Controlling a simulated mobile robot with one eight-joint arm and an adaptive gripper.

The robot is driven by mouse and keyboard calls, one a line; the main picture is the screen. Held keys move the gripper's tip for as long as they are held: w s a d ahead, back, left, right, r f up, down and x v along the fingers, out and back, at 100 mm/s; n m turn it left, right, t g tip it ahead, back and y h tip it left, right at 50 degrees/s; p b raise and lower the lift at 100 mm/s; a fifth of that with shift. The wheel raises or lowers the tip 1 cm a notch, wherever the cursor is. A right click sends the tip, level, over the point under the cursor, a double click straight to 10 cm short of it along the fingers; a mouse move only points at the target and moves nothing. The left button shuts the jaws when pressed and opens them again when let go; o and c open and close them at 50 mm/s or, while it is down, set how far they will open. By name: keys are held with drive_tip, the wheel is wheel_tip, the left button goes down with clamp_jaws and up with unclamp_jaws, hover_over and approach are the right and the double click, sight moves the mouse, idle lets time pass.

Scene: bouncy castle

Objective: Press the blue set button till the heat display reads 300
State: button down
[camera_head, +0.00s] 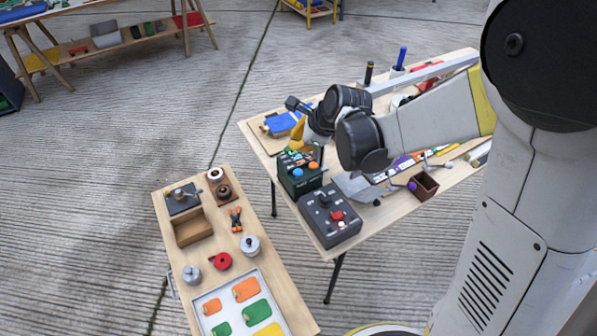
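A dark green control box (300,179) stands near the left edge of the right-hand table. Its top has a blue button (298,172) and an orange button (314,165). I cannot make out a heat display or any reading; faint light lettering on the box is too small to read. My arm reaches in from the right and bends down behind and above the box. My gripper (311,153) appears as a dark shape at the box's far side, partly hidden by my wrist. Whether its fingers are open or shut, or touch the box, I cannot tell.
A dark grey box (331,217) with a knob and red button stands in front of the green box. A small brown open box (423,186) and scattered tools lie to the right. A second table (281,269) with a white tray (199,299) is at front left.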

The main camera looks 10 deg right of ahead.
drive_tip(key=b, duration=0.6)
approach(293, 167)
drive_tip(key=x, duration=0.5)
drive_tip(key=shift+w+a+r, duration=0.1)
drive_tip(key=shift+w+a, duration=0.25)
drive_tip(key=shift+w, duration=0.2)
drive_tip(key=shift+f+b, duration=0.4)
drive_tip(key=shift+f, duration=0.05)
drive_tip(key=shift+f+b, duration=0.7)
drive_tip(key=shift+f, duration=0.05)
idle(0.9)
drive_tip(key=shift+r, duration=0.1)
drive_tip(key=shift+r+p, duration=0.95)
drive_tip(key=shift+r, duration=0.2)
drive_tip(key=shift+r+p, duration=1.9)
drive_tip(key=shift+r, duration=0.55)
